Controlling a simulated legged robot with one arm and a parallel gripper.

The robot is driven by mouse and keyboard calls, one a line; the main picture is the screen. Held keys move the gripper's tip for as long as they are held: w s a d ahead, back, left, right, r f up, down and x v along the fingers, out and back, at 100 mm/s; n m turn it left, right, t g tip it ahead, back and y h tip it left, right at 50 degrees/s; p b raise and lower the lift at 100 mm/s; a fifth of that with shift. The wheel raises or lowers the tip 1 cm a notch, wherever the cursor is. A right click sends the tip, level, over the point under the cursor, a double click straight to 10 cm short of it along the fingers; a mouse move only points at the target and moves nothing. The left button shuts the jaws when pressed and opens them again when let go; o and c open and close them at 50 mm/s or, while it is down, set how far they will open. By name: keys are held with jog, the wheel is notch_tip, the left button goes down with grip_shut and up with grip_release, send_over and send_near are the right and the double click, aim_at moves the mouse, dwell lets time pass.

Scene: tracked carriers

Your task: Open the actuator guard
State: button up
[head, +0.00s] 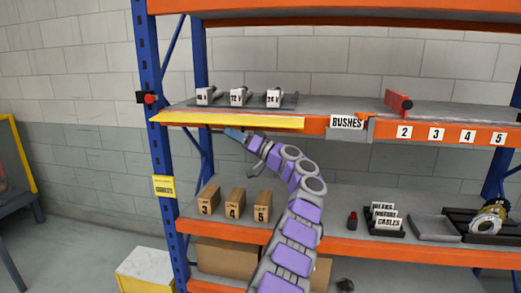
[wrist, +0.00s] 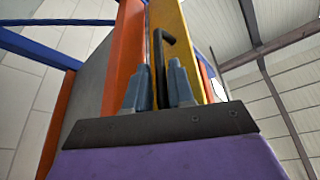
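A long yellow panel (head: 230,121), which looks like the actuator guard, lies along the front edge of the upper shelf at its left end. In the wrist view the yellow panel (wrist: 174,22) rises behind my fingers, with a dark bent handle (wrist: 158,50) in front of it. My gripper (head: 233,134) is just below the panel's front edge. In the wrist view my gripper (wrist: 158,82) has its two blue fingers apart, with the handle's lower part between them. I cannot tell whether either finger touches the handle.
Labelled parts (head: 239,97) stand on a dark tray behind the panel. A red button (head: 149,98) is on the blue post at left. A red upright piece (head: 398,103) stands further right. Boxes numbered 3, 4 and 5 (head: 233,204) stand on the lower shelf.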

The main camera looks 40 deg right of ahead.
jog(key=b+v, duration=0.1)
jog(key=v, duration=1.4)
jog(key=shift+s+f, duration=0.2)
